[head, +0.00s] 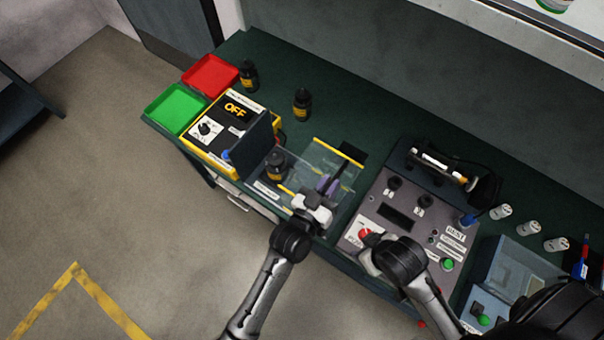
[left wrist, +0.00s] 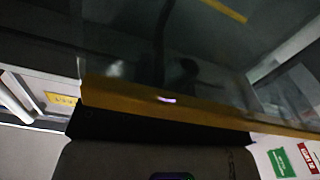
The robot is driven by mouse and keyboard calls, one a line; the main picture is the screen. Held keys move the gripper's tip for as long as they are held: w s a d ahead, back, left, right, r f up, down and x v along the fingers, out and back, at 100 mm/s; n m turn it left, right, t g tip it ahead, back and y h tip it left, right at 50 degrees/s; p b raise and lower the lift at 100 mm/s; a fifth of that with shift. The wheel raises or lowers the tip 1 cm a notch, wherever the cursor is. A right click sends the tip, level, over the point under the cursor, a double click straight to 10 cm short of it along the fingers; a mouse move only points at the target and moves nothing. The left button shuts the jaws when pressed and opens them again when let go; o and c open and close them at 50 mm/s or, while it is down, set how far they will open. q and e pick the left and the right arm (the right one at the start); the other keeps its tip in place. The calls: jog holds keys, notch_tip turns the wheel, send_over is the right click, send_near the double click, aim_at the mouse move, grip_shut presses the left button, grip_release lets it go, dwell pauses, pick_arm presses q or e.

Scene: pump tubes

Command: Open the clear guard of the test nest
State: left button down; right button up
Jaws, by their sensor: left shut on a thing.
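The clear guard (head: 312,158) with yellow-edged strips is at the middle of the bench in the head view. A dark bottle-like part (head: 276,166) stands at its left side. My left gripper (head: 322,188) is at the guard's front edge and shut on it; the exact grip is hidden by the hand. In the left wrist view a yellow edge strip (left wrist: 190,108) of the guard crosses close before the camera, with the see-through pane above it. Whether the guard is raised is hard to tell. My right gripper (head: 370,262) is over the grey control panel; its fingers do not show clearly.
The grey control panel (head: 397,212) with a red button (head: 366,235) stands right of the guard. A yellow-edged OFF box (head: 230,125) is at left, beside green (head: 172,108) and red (head: 210,75) trays. Another clear cover (head: 515,270) is at right, near several white cups.

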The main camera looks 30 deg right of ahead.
pick_arm(q)
jog(key=shift+s+d, duration=0.1)
jog(key=shift+s, duration=0.05)
jog(key=c, duration=1.2)
grip_release()
jog(key=shift+o, duration=0.2)
jog(key=v, duration=1.3)
jog(key=shift+s+a+b, duration=0.2)
jog(key=shift+a+b, duration=0.15)
